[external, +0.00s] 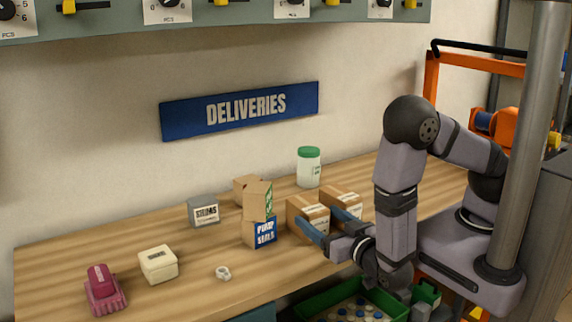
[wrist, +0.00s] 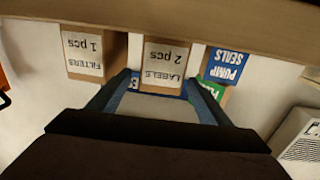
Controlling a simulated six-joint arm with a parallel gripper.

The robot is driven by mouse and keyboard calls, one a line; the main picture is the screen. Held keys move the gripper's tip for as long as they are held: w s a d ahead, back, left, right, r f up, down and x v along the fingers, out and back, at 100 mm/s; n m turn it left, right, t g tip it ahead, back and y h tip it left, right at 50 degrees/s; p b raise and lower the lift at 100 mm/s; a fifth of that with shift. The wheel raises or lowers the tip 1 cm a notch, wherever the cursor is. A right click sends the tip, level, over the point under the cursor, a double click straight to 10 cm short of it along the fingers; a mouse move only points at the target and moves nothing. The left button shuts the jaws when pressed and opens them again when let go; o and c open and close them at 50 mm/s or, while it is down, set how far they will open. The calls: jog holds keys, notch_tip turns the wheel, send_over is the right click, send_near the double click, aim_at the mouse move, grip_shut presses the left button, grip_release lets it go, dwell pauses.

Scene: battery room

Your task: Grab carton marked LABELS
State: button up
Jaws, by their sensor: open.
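The LABELS carton (wrist: 165,62) is a brown box with a white label, upside down in the wrist view and standing on the bench. In the external view it is the brown carton (external: 304,207) right of the PUMP SEALS box. My gripper (wrist: 158,83) is open, its two dark fingers pointing at the carton, one tip to each side near its top edge. In the external view my gripper (external: 328,223) has blue fingers at the carton's front and right. I cannot tell whether the tips touch it.
The FILTERS carton (wrist: 95,55) stands close beside it, on the right in the external view (external: 343,198). The PUMP SEALS box (external: 262,232) is on the left, with a green-labelled box (external: 257,200) on top. A green-lidded jar (external: 309,168) stands behind.

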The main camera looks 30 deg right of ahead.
aim_at(311, 206)
jog(key=shift+w+d+r+p, duration=0.15)
jog(key=shift+w+p, duration=0.45)
jog(key=shift+w, duration=0.6)
jog(key=shift+w+r+p, duration=0.2)
jog(key=shift+w+p, duration=0.4)
jog(key=shift+w, duration=0.55)
jog(key=shift+w+f, duration=0.15)
jog(key=shift+w, duration=0.55)
jog(key=c, duration=1.3)
jog(key=shift+r, duration=0.2)
jog(key=shift+r, duration=4.85)
